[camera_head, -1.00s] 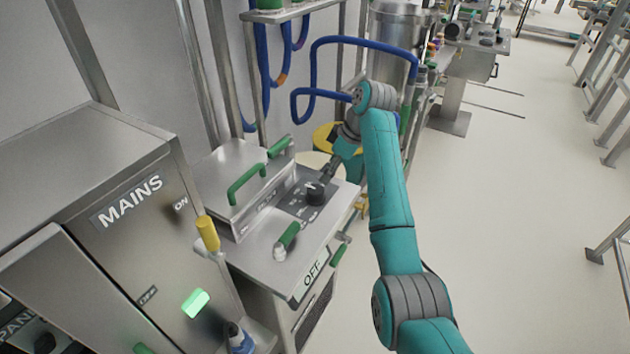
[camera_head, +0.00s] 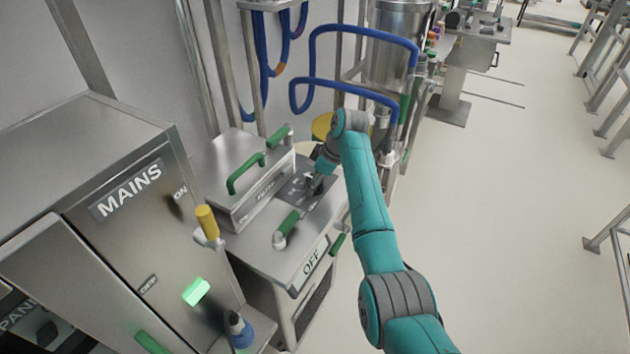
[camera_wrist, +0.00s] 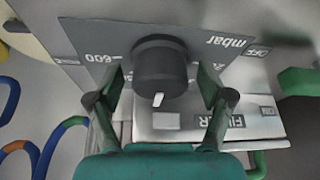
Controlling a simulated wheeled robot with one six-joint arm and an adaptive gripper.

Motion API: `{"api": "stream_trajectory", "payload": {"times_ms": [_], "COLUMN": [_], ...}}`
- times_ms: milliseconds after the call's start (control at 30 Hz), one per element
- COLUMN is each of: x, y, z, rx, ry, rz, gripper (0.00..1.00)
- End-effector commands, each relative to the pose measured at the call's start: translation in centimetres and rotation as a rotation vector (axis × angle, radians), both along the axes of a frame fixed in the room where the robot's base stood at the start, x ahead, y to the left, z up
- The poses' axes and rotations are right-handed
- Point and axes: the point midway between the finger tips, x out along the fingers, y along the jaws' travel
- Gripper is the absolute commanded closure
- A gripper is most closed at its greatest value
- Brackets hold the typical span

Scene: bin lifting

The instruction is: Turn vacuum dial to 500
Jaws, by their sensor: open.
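The black vacuum dial (camera_wrist: 160,66) sits on a dark scale plate (camera_wrist: 218,32) in the wrist view. The plate shows "600" at the left and "mbar" at the upper right. The dial's white pointer mark is at its lower edge in that view. My gripper (camera_wrist: 163,95) is open, with one finger on each side of the dial. I cannot tell whether the fingers touch it. In the head view my gripper (camera_head: 315,184) is at the plate on the steel machine top (camera_head: 265,252), and the dial is largely hidden there by my arm.
A green-handled lever (camera_head: 287,229) stands close to my gripper, beside the "OFF" label. A lidded box with green handles (camera_head: 237,185) is at its left. The MAINS cabinet (camera_head: 90,220) stands at the left.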

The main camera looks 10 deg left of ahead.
Motion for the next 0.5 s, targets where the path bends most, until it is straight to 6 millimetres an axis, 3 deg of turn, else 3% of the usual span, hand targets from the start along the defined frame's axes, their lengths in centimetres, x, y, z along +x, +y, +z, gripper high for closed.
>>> {"api": "stream_trajectory", "payload": {"times_ms": [133, 367, 400, 500], "x": [0.0, 0.0, 0.0, 0.0], "y": [0.0, -0.01, -0.01, -0.02], "z": [0.01, 0.02, 0.02, 0.01], "rx": [0.0, 0.0, 0.0, 0.0], "ry": [0.0, 0.0, 0.0, 0.0], "rz": [0.0, 0.0, 0.0, -0.001], "gripper": [0.2, 0.75, 0.8, 0.8]}}
